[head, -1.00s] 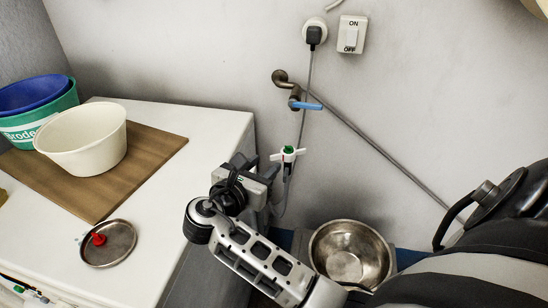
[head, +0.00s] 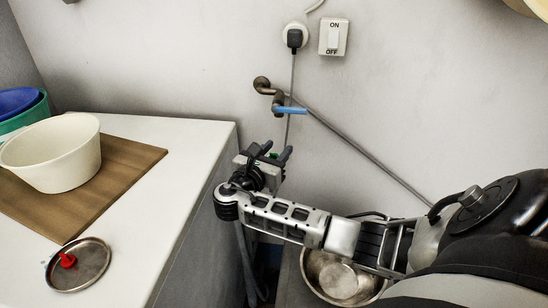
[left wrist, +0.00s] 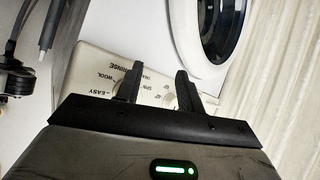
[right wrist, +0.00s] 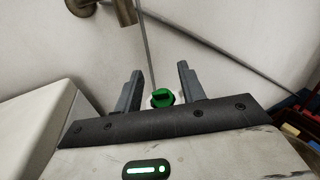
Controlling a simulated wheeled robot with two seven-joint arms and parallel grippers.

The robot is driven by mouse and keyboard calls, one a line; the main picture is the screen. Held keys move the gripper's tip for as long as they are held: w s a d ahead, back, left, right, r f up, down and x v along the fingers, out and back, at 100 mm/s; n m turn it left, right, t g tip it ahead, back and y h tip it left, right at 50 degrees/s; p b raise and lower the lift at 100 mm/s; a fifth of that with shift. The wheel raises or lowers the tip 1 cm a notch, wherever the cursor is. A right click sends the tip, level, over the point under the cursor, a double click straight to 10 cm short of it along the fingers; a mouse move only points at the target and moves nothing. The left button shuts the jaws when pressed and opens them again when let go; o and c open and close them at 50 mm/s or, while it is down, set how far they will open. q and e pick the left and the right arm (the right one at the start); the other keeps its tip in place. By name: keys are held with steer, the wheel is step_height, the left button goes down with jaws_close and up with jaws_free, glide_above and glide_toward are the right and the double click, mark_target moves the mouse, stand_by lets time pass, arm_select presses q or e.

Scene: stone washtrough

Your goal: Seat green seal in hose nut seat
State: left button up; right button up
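The green seal (right wrist: 162,97) shows in the right wrist view between the fingers of my right gripper (right wrist: 160,72), with a dark slot-like mark on it. A little white shows beside it, likely the hose nut; its seat is hidden. The fingers are open, with visible gaps to the green piece. In the head view my right gripper (head: 270,152) is in front of the wall below the blue-levered tap (head: 290,110), and a bit of green (head: 273,155) shows between its fingers. My left gripper (left wrist: 156,78) is open and empty in front of a control panel.
A white worktop (head: 190,150) holds a brown board (head: 125,165), a cream tub (head: 55,152) and a metal dish (head: 95,272) with a red piece (head: 67,260). A steel bowl (head: 335,278) is below my right arm. A grey pipe (head: 350,145) slopes across the wall.

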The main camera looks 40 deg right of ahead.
mark_target(276, 156)
arm_select(q)
steer(key=shift+w+r, duration=0.1)
steer(key=shift+w, duration=0.1)
arm_select(e)
steer(key=shift+w+d, duration=0.1)
steer(key=shift+d, duration=0.05)
jaws_close()
steer(key=shift+r, duration=0.1)
steer(key=shift+r, duration=0.25)
steer(key=r, duration=0.2)
steer(key=r+p, duration=0.1)
steer(key=shift+s+a+r, duration=0.25)
arm_select(q)
steer(key=p, duration=0.1)
steer(key=r+p, duration=0.1)
steer(key=shift+s+a+p, duration=0.2)
steer(key=shift+a+p, duration=0.1)
steer(key=shift+p, duration=0.1)
arm_select(e)
steer(key=s+a+r, duration=0.8)
steer(key=s, duration=0.2)
steer(key=shift+a+r, duration=0.3)
steer(key=shift+r, duration=0.1)
